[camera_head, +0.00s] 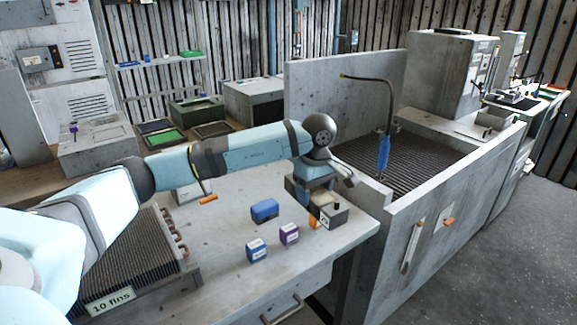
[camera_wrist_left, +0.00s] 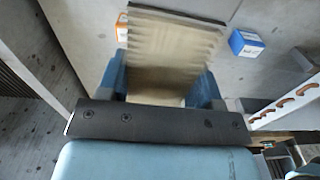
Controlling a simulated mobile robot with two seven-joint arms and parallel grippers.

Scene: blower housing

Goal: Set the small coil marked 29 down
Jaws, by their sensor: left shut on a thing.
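The small coil (camera_head: 335,214) is a block with pale beige fins, a dark end and a small white label whose number I cannot read surely. My left gripper (camera_head: 318,190) points down at the right end of the grey bench and is shut on it. In the left wrist view the finned coil (camera_wrist_left: 165,45) sits between the blue fingers of the left gripper (camera_wrist_left: 160,88). It is low over the bench top; I cannot tell whether its underside touches. My right gripper is not in view.
An orange block (camera_head: 313,222) is close beside the coil. Blue boxes (camera_head: 264,210) (camera_head: 256,250) and a purple box (camera_head: 289,233) stand to its left. A large finned coil labelled "10 fins" (camera_head: 112,300) is on the left. A grated basin (camera_head: 400,165) lies behind right.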

